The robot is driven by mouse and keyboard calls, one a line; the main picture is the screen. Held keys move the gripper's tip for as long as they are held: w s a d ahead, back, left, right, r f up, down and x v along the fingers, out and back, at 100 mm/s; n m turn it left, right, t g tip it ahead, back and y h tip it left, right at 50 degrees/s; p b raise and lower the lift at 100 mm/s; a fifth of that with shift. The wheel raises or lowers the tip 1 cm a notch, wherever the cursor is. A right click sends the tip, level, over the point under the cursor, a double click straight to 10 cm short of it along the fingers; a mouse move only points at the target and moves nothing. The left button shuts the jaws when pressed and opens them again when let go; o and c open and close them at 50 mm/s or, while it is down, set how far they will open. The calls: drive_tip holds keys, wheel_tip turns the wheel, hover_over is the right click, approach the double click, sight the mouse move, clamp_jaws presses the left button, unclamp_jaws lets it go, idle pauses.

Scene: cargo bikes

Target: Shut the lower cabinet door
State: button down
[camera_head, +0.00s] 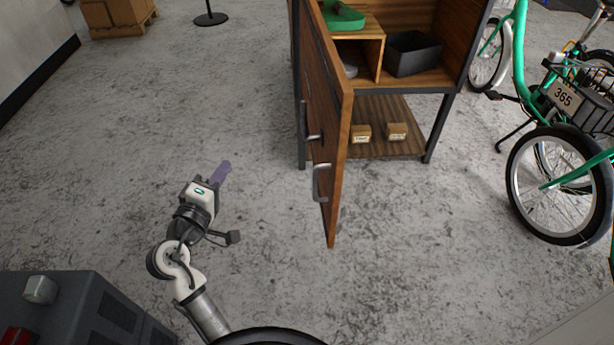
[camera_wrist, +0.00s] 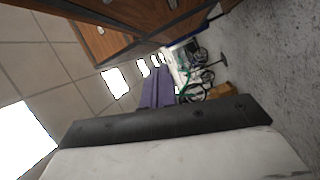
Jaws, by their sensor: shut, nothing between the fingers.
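In the head view the wooden cabinet door (camera_head: 331,110) stands open, swung out toward me at the cabinet's left side. A metal pull handle (camera_head: 321,182) sits near its front edge, on the face turned to the left. My gripper (camera_head: 223,172) is left of the door, apart from it, with purple fingers shut and empty. In the wrist view my gripper's fingers (camera_wrist: 157,88) point away, and wooden panels with small handles (camera_wrist: 100,30) show at the top left. I cannot tell which of these panels is the lower door.
The cabinet (camera_head: 430,88) holds a black bin (camera_head: 413,54) and a green item (camera_head: 343,17); two small boxes (camera_head: 361,133) (camera_head: 397,131) lie on its bottom shelf. A green bike (camera_head: 560,165) stands at right. Concrete floor between gripper and door is clear.

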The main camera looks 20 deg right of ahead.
sight(315, 173)
drive_tip(key=s+d+f+m+g+h, duration=0.1)
drive_tip(key=s+d+f+g+h, duration=0.4)
drive_tip(key=d, duration=0.3)
drive_tip(key=shift+y, duration=0.4)
drive_tip(key=w+d, duration=0.1)
drive_tip(key=d, duration=0.2)
drive_tip(key=w+d+p, duration=0.1)
drive_tip(key=d, duration=0.3)
drive_tip(key=w+d+p, duration=0.1)
drive_tip(key=d, duration=0.3)
drive_tip(key=shift+w+d+f, duration=0.2)
drive_tip(key=shift+w+f, duration=0.05)
drive_tip(key=shift+f, duration=0.05)
drive_tip(key=shift+s+d+f, duration=0.1)
drive_tip(key=shift+s+d, duration=0.05)
drive_tip(key=shift+d, duration=0.4)
